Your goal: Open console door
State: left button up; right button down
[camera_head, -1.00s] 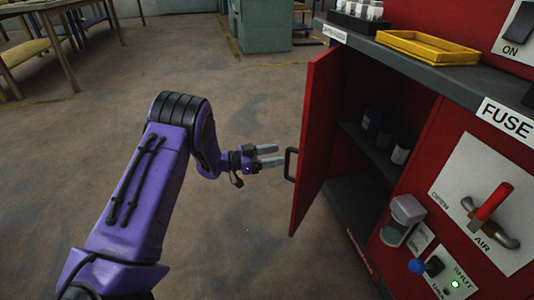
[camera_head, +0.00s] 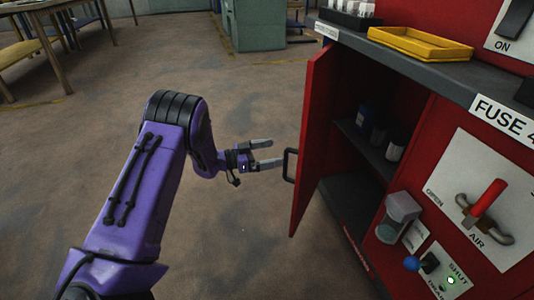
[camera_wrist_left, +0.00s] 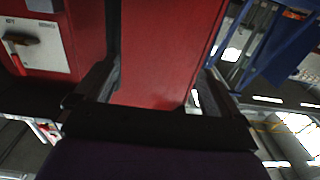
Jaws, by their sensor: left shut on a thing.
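The red console door (camera_head: 311,140) stands swung out from the console, its inside facing the open cabinet. Its black handle (camera_head: 288,166) is on the door's left face. My left gripper (camera_head: 268,152) is just left of the handle. The handle cannot be made out there. My right gripper is not in view.
The cabinet's shelf (camera_head: 365,145) holds several small containers. A yellow tray (camera_head: 420,44) lies on the console top. The air valve's red lever (camera_head: 487,201) and a blue-knobbed switch (camera_head: 412,264) are on the front panel. The floor left of the door is clear.

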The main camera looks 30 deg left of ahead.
pick_arm(q)
jog(key=shift+w+a+r, duration=0.1)
jog(key=shift+a+r, duration=0.15)
jog(key=shift+r, duration=0.15)
jog(key=shift+c, duration=1.3)
jog(key=shift+a+f, duration=0.1)
jog(key=shift+s+a, duration=0.1)
jog(key=shift+s, duration=0.25)
jog(key=shift+c, duration=1.4)
jog(key=shift+s+a+p, duration=0.15)
jog(key=shift+s+p, duration=0.2)
jog(key=shift+c, duration=0.6)
jog(key=s+d+p+v, duration=0.1)
jog(key=p+v, duration=0.3)
jog(key=v, duration=0.6)
jog(key=shift+s+d+f, duration=0.15)
jog(key=shift+s+f, duration=0.25)
jog(key=shift+s, duration=0.1)
